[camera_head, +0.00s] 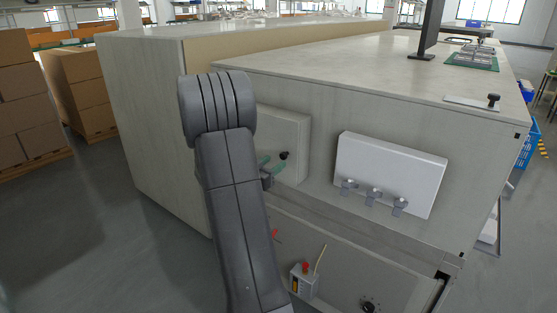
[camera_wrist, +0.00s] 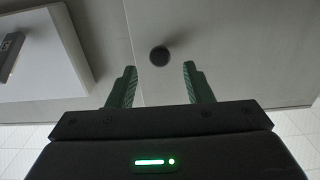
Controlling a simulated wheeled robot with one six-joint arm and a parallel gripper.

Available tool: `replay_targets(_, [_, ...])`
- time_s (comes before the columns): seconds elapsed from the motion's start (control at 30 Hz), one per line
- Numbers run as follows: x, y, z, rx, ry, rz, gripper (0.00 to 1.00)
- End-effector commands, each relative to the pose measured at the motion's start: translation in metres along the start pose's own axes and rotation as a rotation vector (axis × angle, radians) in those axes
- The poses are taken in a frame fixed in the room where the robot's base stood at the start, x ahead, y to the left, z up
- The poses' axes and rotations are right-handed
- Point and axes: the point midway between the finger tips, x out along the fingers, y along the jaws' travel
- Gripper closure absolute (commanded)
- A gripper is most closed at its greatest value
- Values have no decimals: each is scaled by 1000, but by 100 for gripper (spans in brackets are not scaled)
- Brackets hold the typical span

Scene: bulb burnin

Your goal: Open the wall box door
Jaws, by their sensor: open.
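The wall box (camera_head: 297,130) is a pale box on the side of the long counter, partly hidden behind my arm. A dark round knob (camera_head: 284,155) stands out from its front. In the wrist view the knob (camera_wrist: 159,55) shows ahead of and between the fingertips, against a plain grey face. The door looks closed. My gripper (camera_head: 271,164) has green fingers, is open and sits close to the knob. In the wrist view my gripper (camera_wrist: 159,70) holds nothing, and a gap to the knob is likely but its depth is hard to tell.
A white panel (camera_head: 388,168) with three grey clips is mounted right of the wall box. Below are a small box with a red button (camera_head: 304,267) and a black dial (camera_head: 368,306). Cardboard stacks (camera_head: 80,85) stand at left. The floor (camera_head: 160,255) between is clear.

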Motion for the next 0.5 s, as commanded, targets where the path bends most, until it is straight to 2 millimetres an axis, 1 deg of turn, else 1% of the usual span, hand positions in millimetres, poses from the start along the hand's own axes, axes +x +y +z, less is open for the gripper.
replay_targets(0.03, [10, 1, 0, -1, 0, 4, 54])
replay_targets(0.2, [31, 1, 0, 0, 1, 2, 54])
replay_targets(0.33, [38, 0, 0, -2, 0, -1, 54])
replay_targets(0.5, [39, 0, 0, -2, 0, -1, 54])
